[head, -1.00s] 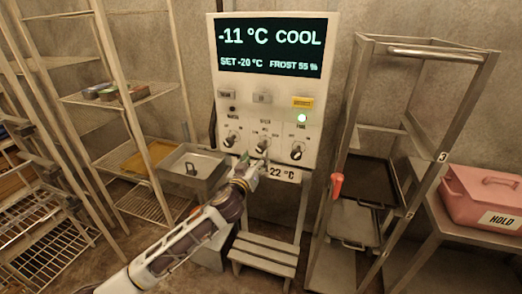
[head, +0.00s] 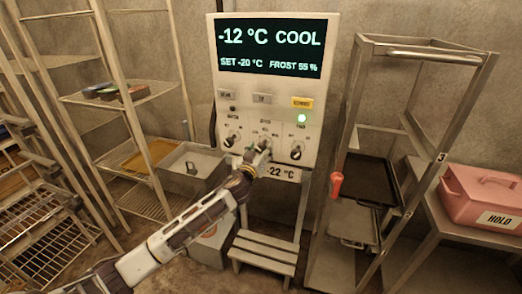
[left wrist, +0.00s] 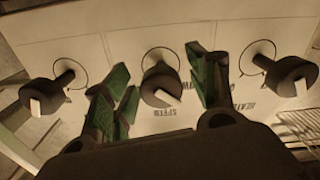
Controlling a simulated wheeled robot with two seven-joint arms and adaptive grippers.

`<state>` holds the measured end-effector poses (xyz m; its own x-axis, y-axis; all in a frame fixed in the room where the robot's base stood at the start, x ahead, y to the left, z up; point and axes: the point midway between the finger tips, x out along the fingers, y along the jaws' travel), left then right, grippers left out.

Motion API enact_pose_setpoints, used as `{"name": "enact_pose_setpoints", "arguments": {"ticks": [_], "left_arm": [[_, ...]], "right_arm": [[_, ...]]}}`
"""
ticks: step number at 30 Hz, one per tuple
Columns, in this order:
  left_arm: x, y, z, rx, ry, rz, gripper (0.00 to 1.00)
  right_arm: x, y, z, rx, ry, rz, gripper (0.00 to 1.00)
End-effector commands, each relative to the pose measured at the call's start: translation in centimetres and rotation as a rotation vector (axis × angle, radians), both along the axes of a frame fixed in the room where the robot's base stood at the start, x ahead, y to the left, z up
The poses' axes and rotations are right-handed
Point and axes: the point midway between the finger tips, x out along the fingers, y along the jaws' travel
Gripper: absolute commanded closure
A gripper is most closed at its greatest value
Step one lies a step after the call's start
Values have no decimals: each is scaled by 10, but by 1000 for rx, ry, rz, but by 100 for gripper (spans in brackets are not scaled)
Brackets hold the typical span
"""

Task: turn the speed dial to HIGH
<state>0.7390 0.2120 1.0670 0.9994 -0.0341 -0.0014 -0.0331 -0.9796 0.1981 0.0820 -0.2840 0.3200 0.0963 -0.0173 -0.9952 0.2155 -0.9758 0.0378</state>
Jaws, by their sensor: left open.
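The control panel (head: 222,105) carries three black dials in a row. The middle dial (head: 264,146) is the one with the word SPEED beside it in the left wrist view (left wrist: 160,85); its white pointer slants there toward the lower right. My left gripper (head: 254,160) is at this dial in the head view, partly covering it. In the left wrist view its green-padded fingers (left wrist: 160,95) are open, one on each side of the dial. I cannot tell whether they touch it. My right gripper is in neither view.
The left dial (head: 232,139) and right dial (head: 297,151) flank the gripper closely. The display (head: 270,48) reads -12 °C COOL, and a green lamp (head: 302,118) is lit. A step stool (head: 265,250) stands below. A rack (head: 345,170) stands to the right.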

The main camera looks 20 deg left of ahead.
Motion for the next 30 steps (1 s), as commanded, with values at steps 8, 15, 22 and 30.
{"name": "enact_pose_setpoints", "arguments": {"ticks": [8,15,22,30], "left_arm": [[2,0,0,0,0,-1,42],[1,0,0,0,0,0,63],[1,0,0,0,0,0,88],[1,0,0,16,-1,0,88]], "right_arm": [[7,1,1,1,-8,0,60],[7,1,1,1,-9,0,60],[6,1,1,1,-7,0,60],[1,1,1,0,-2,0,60]]}}
